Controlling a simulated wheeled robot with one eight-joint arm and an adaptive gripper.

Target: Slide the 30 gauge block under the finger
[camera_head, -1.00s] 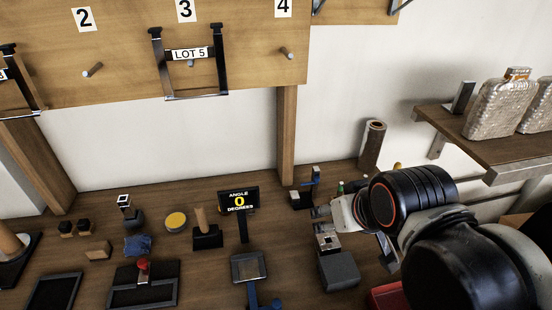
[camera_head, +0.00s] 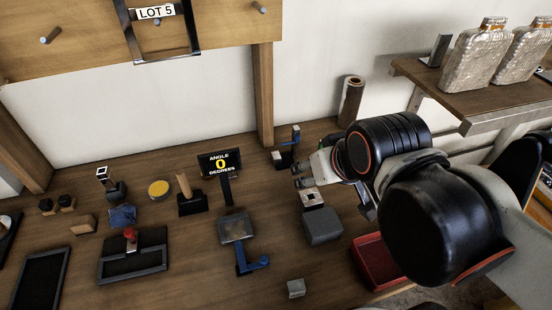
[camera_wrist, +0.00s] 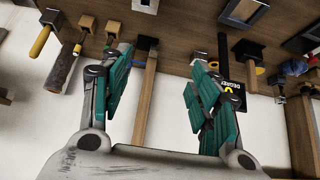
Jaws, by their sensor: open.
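No marking "30" is readable on any block. A small grey block (camera_head: 296,288) lies alone near the front of the bench; I cannot tell if it is the 30 gauge block. A dark square-topped device with a blue arm (camera_head: 250,265) stands below the display reading "ANGLE 0 DEGREES" (camera_head: 220,164); I cannot tell whether its blue arm is the finger. My gripper (camera_head: 303,176) is open over the back right of the bench, apart from both. In the wrist view my gripper (camera_wrist: 160,60) has its teal fingers spread with nothing held between them.
A grey block-shaped device with a silvery top (camera_head: 322,224) stands just below my gripper. A red tray (camera_head: 376,262) is at its right. A red-knobbed plate (camera_head: 132,255) and small blocks fill the left.

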